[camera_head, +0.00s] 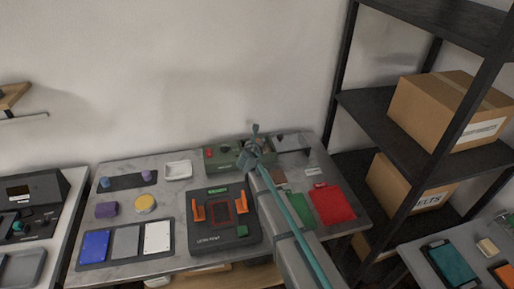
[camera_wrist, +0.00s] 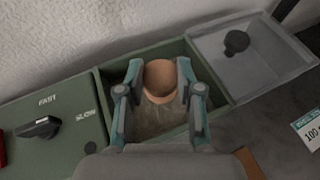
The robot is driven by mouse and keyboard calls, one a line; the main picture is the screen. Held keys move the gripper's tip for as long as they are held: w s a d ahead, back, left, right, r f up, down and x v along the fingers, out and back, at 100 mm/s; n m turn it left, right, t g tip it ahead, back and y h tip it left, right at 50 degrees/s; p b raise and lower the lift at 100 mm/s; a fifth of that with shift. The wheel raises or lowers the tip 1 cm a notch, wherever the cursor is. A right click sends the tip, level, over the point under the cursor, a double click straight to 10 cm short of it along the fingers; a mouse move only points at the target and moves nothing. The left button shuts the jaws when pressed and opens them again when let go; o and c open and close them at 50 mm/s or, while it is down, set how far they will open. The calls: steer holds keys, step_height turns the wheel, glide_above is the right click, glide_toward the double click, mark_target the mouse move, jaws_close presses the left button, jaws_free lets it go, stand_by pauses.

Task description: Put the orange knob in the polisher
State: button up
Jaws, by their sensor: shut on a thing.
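The orange knob (camera_wrist: 160,78) shows in the wrist view between the two fingers of my gripper (camera_wrist: 158,90), which is shut on it. The polisher (camera_head: 228,155) is a green box at the back of the table; in the wrist view its panel (camera_wrist: 60,146) carries the words FAST and SLOW and a dark switch. The knob and my fingers are over the polisher's open compartment (camera_wrist: 118,80). I cannot tell whether the knob touches the bottom. In the head view my gripper (camera_head: 254,130) is above the polisher, and the knob is not discernible.
A grey lid or tray with a black handle (camera_wrist: 236,42) lies to the right of the compartment. A black board station (camera_head: 224,247), a red mat (camera_head: 333,204), a yellow round pad (camera_head: 145,203) and a white dish (camera_head: 178,170) are on the table. Shelves stand at right.

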steer(key=shift+w+f, duration=0.2)
steer(key=shift+f, duration=0.05)
steer(key=f, duration=0.3)
steer(key=shift+w+a+p, duration=0.1)
steer(key=shift+w+p, duration=0.15)
steer(key=shift+p, duration=0.1)
steer(key=shift+f, duration=0.3)
steer(key=shift+s+f+b, duration=0.1)
steer(key=shift+f+b, duration=0.2)
steer(key=shift+f, duration=0.1)
